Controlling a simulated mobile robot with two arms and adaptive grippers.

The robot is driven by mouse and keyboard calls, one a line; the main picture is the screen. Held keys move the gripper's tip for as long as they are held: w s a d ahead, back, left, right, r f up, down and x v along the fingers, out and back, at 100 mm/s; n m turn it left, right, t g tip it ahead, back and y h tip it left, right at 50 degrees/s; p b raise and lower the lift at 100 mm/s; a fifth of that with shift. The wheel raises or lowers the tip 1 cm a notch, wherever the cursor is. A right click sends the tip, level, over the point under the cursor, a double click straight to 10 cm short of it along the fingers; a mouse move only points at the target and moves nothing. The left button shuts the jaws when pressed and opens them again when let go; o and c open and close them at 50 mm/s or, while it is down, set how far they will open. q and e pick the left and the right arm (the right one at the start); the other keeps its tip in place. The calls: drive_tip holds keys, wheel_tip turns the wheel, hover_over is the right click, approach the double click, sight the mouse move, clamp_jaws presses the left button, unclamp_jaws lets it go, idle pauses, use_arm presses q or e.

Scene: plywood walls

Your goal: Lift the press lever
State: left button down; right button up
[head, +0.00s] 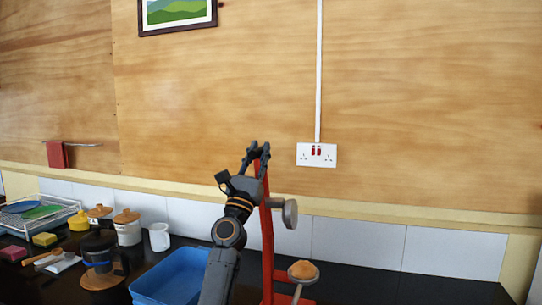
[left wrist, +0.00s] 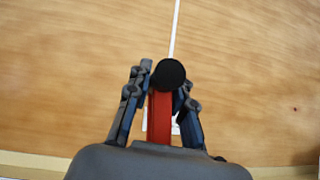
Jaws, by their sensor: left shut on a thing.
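The press has a red upright part (head: 267,240), a grey round plate (head: 290,213) and, below it, an orange-brown rounded thing (head: 303,271) on its lower support. My left gripper (head: 257,148) is raised at the top of the press, its fingers pointing up. In the left wrist view, the red press lever (left wrist: 160,118) with a black round knob (left wrist: 169,74) stands between the fingers. The left gripper is shut on the lever, just below the knob. My left arm hides part of the press. My right gripper is not in view.
A blue bin (head: 172,277) stands on the dark counter left of the press. A white mug (head: 159,237), lidded pots (head: 128,228) and a dish rack (head: 38,215) are farther left. A socket (head: 316,155) is on the plywood wall behind. The counter right of the press looks clear.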

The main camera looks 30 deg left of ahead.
use_arm(q)
drive_tip(key=shift+s+a+n+y, duration=0.1)
drive_tip(key=shift+a+n+y, duration=0.35)
drive_tip(key=shift+n+y, duration=0.05)
drive_tip(key=c, duration=1.2)
unclamp_jaws()
drive_tip(key=shift+f, duration=0.1)
drive_tip(key=shift+o, duration=0.2)
drive_tip(key=shift+s+f, duration=0.15)
drive_tip(key=shift+f, duration=0.05)
drive_tip(key=v, duration=1.1)
drive_tip(key=shift+s, duration=0.3)
drive_tip(key=shift+f, duration=0.15)
